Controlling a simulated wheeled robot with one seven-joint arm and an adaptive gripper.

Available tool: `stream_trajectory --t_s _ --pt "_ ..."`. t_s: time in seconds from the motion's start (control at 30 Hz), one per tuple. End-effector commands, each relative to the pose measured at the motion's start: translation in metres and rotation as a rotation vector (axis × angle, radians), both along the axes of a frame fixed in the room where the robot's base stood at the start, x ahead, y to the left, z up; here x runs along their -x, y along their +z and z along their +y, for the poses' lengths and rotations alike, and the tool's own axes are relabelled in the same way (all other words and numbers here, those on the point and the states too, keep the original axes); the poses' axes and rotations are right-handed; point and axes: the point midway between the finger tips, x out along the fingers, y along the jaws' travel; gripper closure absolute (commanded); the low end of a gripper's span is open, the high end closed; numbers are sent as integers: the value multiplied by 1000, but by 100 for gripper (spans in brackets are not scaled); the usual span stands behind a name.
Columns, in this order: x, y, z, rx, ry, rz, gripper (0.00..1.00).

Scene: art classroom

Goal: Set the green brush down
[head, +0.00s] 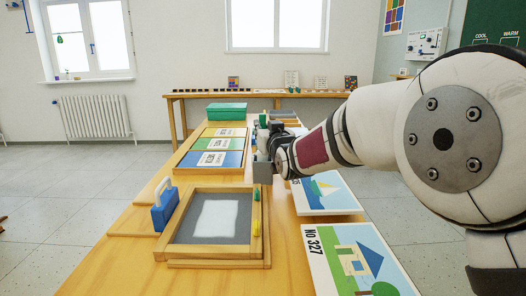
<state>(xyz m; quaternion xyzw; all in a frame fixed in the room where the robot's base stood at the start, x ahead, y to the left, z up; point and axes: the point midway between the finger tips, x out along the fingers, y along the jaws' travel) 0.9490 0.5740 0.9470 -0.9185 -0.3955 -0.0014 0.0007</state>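My arm reaches in from the right, and my gripper (264,155) is over the middle of the long wooden table (128,262). It is small and partly covered by my arm, so I cannot see whether its fingers are apart or closed. A small green piece (263,120) shows just beyond my gripper; I cannot tell whether it is the green brush or whether it is held. Another slim green piece (257,194) lies on the right rim of a wood-framed tray (175,241), with a yellow piece (257,228) nearer on the same rim.
A blue block with a handle (165,207) stands left of the tray. Farther back are a tray of blue, green and yellow labelled sections (178,169) and a green box (226,112). Picture cards (358,262) lie along the right edge. Bare wood shows at the front left.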

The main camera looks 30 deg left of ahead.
Motion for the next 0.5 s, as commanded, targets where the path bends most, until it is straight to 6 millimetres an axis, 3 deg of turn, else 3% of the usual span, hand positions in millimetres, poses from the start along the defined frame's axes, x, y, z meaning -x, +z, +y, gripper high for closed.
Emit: stream_trajectory --t_s 0.3,0.5 --pt "0 -45 0 1 0 1 100" --pt "0 -46 0 -1 0 -1 100"
